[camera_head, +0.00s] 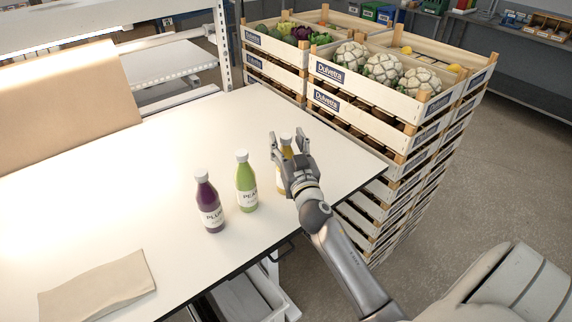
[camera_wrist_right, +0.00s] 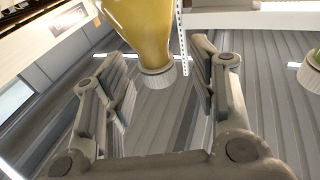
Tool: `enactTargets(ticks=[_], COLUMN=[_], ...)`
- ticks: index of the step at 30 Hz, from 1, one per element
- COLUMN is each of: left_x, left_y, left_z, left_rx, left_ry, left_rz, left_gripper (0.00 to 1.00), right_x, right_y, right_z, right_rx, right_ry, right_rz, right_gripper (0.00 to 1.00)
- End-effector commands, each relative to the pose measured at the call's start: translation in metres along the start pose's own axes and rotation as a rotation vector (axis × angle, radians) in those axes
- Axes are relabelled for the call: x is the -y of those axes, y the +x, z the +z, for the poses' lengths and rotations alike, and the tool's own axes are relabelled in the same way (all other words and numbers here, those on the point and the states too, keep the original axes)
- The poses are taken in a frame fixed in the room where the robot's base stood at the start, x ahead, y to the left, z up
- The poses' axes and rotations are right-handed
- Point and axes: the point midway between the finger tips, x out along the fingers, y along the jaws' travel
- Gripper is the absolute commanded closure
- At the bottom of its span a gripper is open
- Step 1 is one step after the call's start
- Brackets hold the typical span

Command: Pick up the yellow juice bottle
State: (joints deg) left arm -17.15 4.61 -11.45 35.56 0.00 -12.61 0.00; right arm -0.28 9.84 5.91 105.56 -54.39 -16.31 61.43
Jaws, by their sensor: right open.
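The yellow juice bottle (camera_head: 287,148) stands upright on the white table (camera_head: 130,190), partly hidden behind my right gripper (camera_head: 287,145). My right gripper is open, with its fingers on either side of the upper part of the bottle. In the right wrist view the bottle (camera_wrist_right: 143,28) shows at the top with its white cap (camera_wrist_right: 158,77), between and beyond the open fingers of my right gripper (camera_wrist_right: 158,75). I cannot tell whether a finger touches it. My left gripper is not in view.
A green bottle (camera_head: 246,182) and a purple bottle (camera_head: 208,203) stand left of the yellow one. A folded paper bag (camera_head: 97,287) lies at the table's front left. Stacked vegetable crates (camera_head: 335,105) stand close behind the table's right edge. The table's middle is clear.

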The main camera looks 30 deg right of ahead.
Motion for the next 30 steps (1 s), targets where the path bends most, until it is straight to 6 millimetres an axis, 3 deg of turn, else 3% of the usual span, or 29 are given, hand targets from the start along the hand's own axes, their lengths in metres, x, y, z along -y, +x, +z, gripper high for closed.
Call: enactTargets(ticks=[5, 13, 25, 30], left_x=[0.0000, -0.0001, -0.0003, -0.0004], left_y=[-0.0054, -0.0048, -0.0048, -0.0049], left_z=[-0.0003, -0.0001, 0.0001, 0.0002], left_rx=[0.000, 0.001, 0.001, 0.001], left_ry=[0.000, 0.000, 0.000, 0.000], left_rz=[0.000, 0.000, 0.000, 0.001], left_gripper=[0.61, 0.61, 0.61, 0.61], right_x=[-0.0005, -0.0006, -0.0007, -0.0007], right_y=[0.0155, 0.0165, 0.0163, 0.0162], right_z=[-0.0002, 0.0011, 0.0012, 0.0013], right_rx=[0.000, 0.000, 0.001, 0.001], right_ry=[-0.001, 0.000, 0.000, 0.000], right_rz=[0.000, 0.000, 0.000, 0.000], right_gripper=[0.47, 0.48, 1.00, 1.00])
